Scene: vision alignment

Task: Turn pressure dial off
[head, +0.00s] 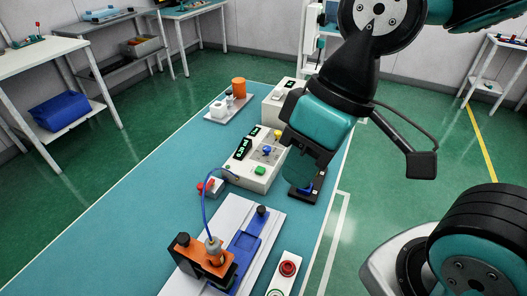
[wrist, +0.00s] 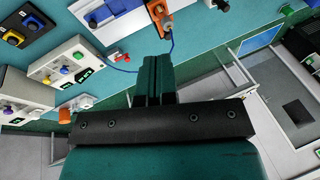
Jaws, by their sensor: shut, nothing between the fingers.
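A white control box (head: 236,173) stands on the teal bench. Its sloped top has dark displays with green digits, a yellow knob (head: 278,133), a blue knob (head: 267,150) and a green button (head: 260,170). The labels are too small to read, so I cannot tell which knob is the pressure dial. The box also shows tilted at the left of the wrist view (wrist: 58,60). My gripper (head: 302,172) hangs just right of the box in the head view, apparently above the bench. In the wrist view its fingers (wrist: 155,60) are together, with nothing between them.
A blue cable runs from the box area to an orange-and-black fixture (head: 205,258) on a white plate. A small box with a red button (head: 288,268) stands in front. A dark unit (head: 305,192) sits below my gripper. A tray with an orange cylinder (head: 238,87) is behind.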

